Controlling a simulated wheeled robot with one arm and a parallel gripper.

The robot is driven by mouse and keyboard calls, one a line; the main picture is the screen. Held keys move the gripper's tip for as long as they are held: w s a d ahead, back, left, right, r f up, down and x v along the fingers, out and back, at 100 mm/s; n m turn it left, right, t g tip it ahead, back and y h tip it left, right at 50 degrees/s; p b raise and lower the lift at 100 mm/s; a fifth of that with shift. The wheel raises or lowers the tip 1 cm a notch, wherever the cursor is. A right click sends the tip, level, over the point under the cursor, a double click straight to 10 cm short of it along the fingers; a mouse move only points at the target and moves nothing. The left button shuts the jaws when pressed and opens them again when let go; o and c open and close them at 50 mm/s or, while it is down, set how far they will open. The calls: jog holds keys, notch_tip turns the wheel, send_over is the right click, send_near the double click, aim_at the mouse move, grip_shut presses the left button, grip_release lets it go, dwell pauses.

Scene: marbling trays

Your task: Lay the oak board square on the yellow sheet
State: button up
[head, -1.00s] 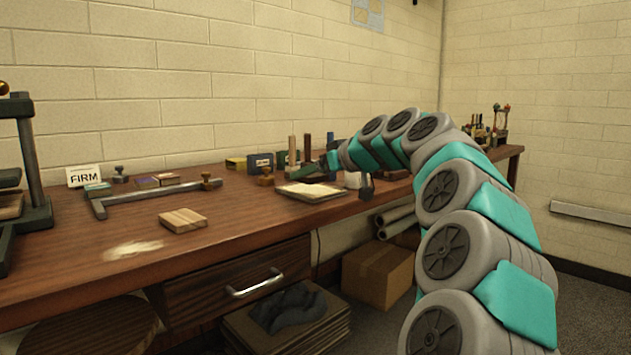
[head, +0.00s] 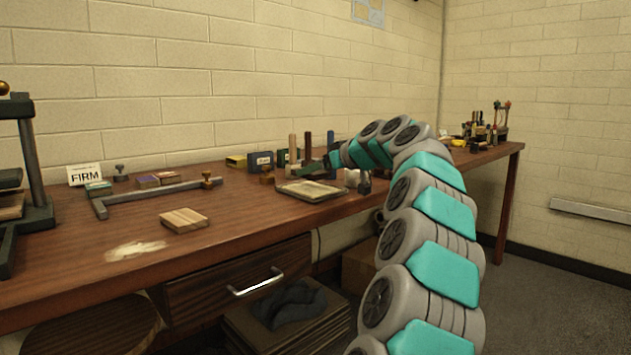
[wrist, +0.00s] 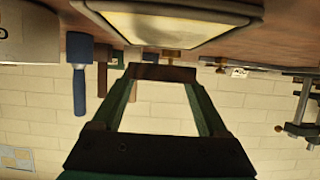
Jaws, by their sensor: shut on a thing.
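My gripper (wrist: 161,85) is shut on a dark brown wooden piece (wrist: 160,72), seen edge-on between its fingertips in the wrist view. I cannot tell from this edge whether it is the oak board. A pale yellow sheet (wrist: 170,22) in a dark-rimmed flat frame lies on the table beside the gripper; it also shows in the head view (head: 310,190). The held piece is apart from it, behind and above it in the head view. A light striped wooden board (head: 185,219) lies flat on the table, nearer me and to the left.
Upright handled tools (head: 308,148), small boxes (head: 260,161) and a brass-coloured stamp (head: 267,175) stand behind the sheet. The front middle of the table (head: 240,215) is clear.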

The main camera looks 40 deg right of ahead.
aim_at(315, 190)
jog(key=shift+f, duration=1.45)
jog(key=shift+f, duration=0.1)
jog(key=shift+f, duration=0.1)
jog(key=o, duration=1.3)
jog(key=shift+c, duration=0.2)
jog(key=shift+r, duration=0.2)
jog(key=a+b+v, duration=0.1)
jog(key=v, duration=1.1)
jog(key=shift+d, duration=0.45)
jog(key=shift+s, duration=0.1)
